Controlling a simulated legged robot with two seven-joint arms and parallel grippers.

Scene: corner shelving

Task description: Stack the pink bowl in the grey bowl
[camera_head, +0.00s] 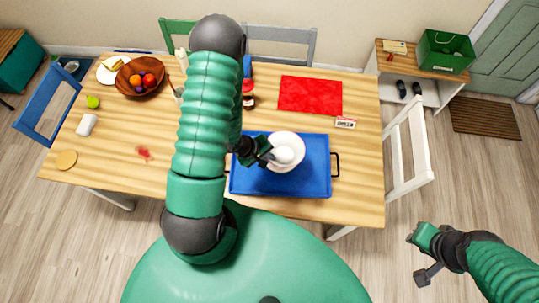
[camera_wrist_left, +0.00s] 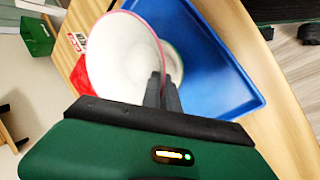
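The pink bowl (camera_wrist_left: 122,55), white inside with a pink rim, is large and tilted in the left wrist view. My left gripper (camera_wrist_left: 163,92) has its fingers close together at the pink bowl's rim, one on each side of the wall. A second bowl (camera_wrist_left: 174,58) with a greyish rim shows partly behind it, over the blue tray (camera_wrist_left: 215,60); the pink bowl hides most of it. In the head view my left gripper (camera_head: 263,153) is at the left side of the white bowl shapes (camera_head: 292,140) over the tray. My right gripper (camera_head: 420,257) is open and empty, away from the table.
The blue tray (camera_head: 310,182) with dark handles lies at the table's front. A red mat (camera_head: 310,95), a small box (camera_head: 345,123) and a jar (camera_head: 248,101) stand behind it. A fruit bowl (camera_head: 139,90) is far left. A white chair (camera_head: 408,150) stands at the right.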

